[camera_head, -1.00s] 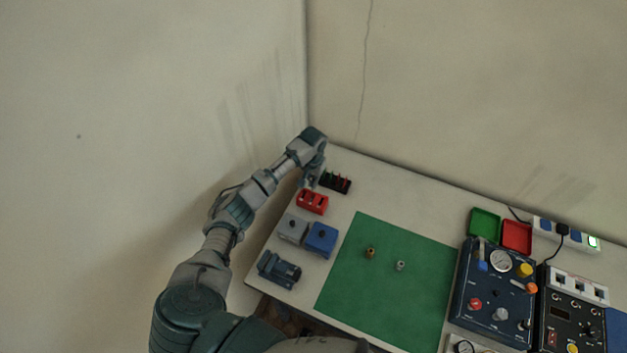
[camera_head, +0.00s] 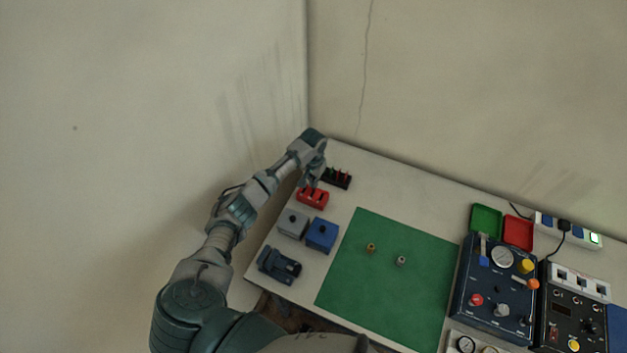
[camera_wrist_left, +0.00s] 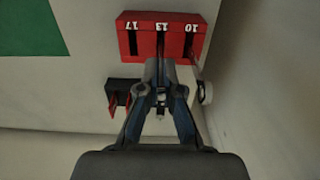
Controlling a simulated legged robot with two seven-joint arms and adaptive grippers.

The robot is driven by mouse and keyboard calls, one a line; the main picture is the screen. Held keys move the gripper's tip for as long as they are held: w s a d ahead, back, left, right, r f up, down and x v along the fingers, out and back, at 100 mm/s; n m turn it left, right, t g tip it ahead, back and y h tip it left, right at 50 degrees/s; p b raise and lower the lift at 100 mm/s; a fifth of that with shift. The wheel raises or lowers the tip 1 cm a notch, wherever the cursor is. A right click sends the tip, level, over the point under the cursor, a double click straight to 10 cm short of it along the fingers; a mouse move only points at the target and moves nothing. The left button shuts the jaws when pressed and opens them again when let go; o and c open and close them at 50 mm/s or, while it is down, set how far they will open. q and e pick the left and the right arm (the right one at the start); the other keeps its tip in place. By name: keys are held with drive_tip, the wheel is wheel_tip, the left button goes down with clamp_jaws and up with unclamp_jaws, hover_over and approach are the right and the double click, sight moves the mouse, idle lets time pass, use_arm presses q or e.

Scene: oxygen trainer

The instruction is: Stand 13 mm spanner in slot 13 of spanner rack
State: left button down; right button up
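The red spanner rack (camera_head: 312,198) stands at the left back of the table. In the left wrist view its face (camera_wrist_left: 140,21) shows slots marked 17, 13 and 10. My left gripper (camera_head: 311,183) points down at the rack. In the wrist view its fingertips (camera_wrist_left: 161,68) are close together in front of slot 13. A thin metal piece, seemingly the 13 mm spanner (camera_wrist_left: 161,72), shows between them and runs up to slot 13. Its lower end is mostly hidden, so I cannot tell how deep it sits. My right gripper is out of view.
A black holder (camera_head: 337,179) with red and green tools stands just behind the red rack. Grey (camera_head: 293,223) and blue (camera_head: 321,235) boxes stand in front. The wall is close to the left. The green mat (camera_head: 390,300) is mostly free.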

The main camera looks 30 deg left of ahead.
use_arm(q)
drive_tip(key=c, duration=1.3)
unclamp_jaws()
drive_tip(key=shift+o, duration=0.3)
wheel_tip(320, 180, up, 12)
drive_tip(key=shift+a+f, duration=0.1)
drive_tip(key=shift+f, duration=0.05)
